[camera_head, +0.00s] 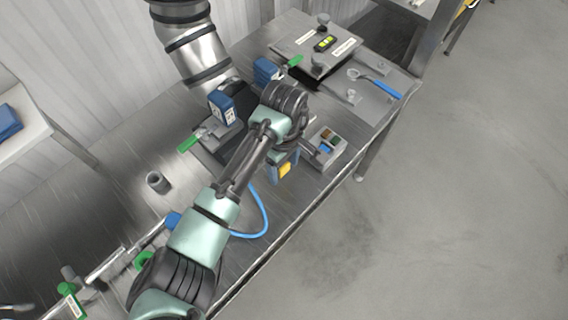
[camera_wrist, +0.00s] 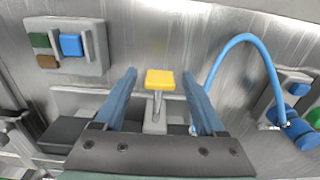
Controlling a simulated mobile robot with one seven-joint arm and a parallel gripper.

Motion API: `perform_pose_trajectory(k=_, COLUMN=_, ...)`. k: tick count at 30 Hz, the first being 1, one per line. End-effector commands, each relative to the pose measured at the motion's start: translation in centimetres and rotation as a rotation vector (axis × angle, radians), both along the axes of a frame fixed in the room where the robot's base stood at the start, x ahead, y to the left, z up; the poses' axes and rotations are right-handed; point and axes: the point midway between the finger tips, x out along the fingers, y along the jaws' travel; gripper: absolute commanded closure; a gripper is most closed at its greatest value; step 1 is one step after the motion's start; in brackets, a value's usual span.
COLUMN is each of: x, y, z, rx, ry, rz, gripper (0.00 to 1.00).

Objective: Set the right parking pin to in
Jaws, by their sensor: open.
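A yellow-topped knob on a thin grey stem (camera_wrist: 160,80) stands in the wrist view between the two blue fingers of my gripper (camera_wrist: 159,74). My gripper is open, with a gap on both sides of the knob. In the head view the yellow top (camera_head: 286,170) shows beside my blue fingers, and my arm covers much around it. The knob's stem rises from a grey block (camera_wrist: 154,121). No readable label tells whether this knob is the right parking pin or whether it is in or out.
A grey box with green, blue and brown blocks (camera_wrist: 66,45) is close by; it also shows in the head view (camera_head: 325,148). A blue hose (camera_wrist: 238,42) arches on the right. Green handles (camera_head: 189,143) and a blue-handled tool (camera_head: 386,89) lie farther off.

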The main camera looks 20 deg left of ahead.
Motion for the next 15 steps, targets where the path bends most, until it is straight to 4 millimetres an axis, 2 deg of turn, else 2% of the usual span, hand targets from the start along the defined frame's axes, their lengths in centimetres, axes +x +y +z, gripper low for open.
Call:
perform_pose_trajectory(k=1, x=0.00, y=0.00, z=0.01, rx=0.000, ry=0.000, rz=0.000, gripper=0.29)
perform_pose_trajectory(k=2, x=0.00, y=0.00, z=0.02, rx=0.000, ry=0.000, rz=0.000, gripper=0.35)
perform_pose_trajectory(k=12, x=0.01, y=0.01, z=0.05, rx=0.000, ry=0.000, rz=0.000, gripper=0.96)
perform_pose_trajectory(k=13, x=0.01, y=0.01, z=0.05, rx=0.000, ry=0.000, rz=0.000, gripper=1.00)
perform_pose_trajectory(k=15, x=0.01, y=0.01, z=0.06, rx=0.000, ry=0.000, rz=0.000, gripper=1.00)
